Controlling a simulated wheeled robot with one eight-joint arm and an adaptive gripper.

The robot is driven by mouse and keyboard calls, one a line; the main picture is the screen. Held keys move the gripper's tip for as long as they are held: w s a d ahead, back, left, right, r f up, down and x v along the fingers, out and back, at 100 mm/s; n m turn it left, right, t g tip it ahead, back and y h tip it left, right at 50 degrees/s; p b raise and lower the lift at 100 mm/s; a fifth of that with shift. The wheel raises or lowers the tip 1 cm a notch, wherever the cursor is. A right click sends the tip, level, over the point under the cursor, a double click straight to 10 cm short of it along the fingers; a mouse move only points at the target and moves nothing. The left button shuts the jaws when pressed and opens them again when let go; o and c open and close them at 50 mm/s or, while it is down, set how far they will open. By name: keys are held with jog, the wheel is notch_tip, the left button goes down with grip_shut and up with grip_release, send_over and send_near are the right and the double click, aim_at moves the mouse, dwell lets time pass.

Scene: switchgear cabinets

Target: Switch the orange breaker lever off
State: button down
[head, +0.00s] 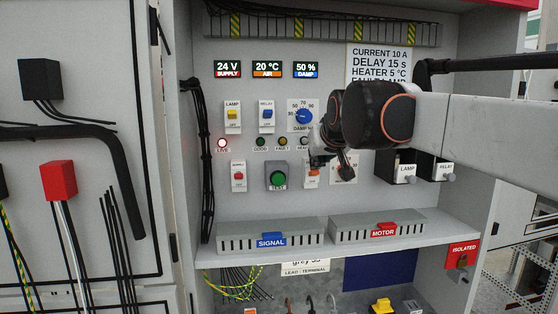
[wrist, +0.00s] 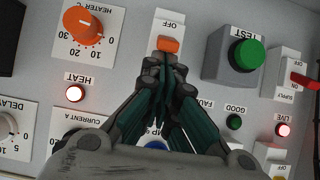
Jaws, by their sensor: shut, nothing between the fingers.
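The orange breaker lever (head: 313,171) sits on a white breaker plate in the lower row of the panel, partly hidden by my gripper in the head view. In the wrist view, which shows the panel upside down, the orange lever (wrist: 168,44) lies beside the OFF label (wrist: 170,22). My gripper (wrist: 164,62) is shut and empty, its fingertips right at the lever's edge. I cannot tell whether they touch it. The fingers hide the rest of the breaker plate. My gripper (head: 318,160) also shows in the head view, in front of the panel.
A green TEST button (wrist: 247,54) and an orange heater knob (wrist: 82,24) flank the breaker. The red HEAT lamp (wrist: 74,93) and LIVE lamp (wrist: 282,130) are lit. A shelf (head: 330,245) with SIGNAL and MOTOR boxes juts out below.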

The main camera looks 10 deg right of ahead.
aim_at(313, 176)
jog(key=shift+s+f+t+b, duration=0.25)
jog(key=shift+t+b, duration=0.15)
jog(key=shift+b, duration=0.1)
jog(key=shift+s+f+t+b, duration=0.6)
jog(key=shift+f+b, duration=0.3)
jog(key=shift+b, duration=0.15)
jog(key=shift+s+f+t+b, duration=0.6)
jog(key=shift+f+b, duration=0.25)
jog(key=shift+b, duration=0.15)
jog(key=shift+f, duration=0.15)
